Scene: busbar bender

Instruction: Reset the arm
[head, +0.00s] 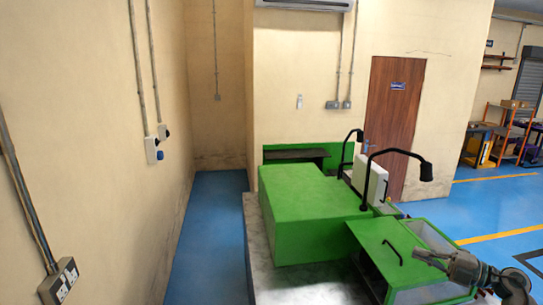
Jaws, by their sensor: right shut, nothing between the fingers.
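My right gripper (424,256) enters at the lower right corner with part of my grey arm. Its dark fingers are shut with nothing between them and point left. They appear just right of the black handle (393,254) on the machine's green cover in the picture; I cannot tell the gap in depth. The green busbar bender (312,212) stands in the middle on a grey metal base (285,285). My left gripper is not in view.
Two black gooseneck lamps (398,153) rise behind the machine. A white panel (372,182) stands between them. A blue floor aisle (208,235) runs along the left wall. A brown door (395,115) is at the back. Orange shelving (508,130) stands far right, beyond open floor.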

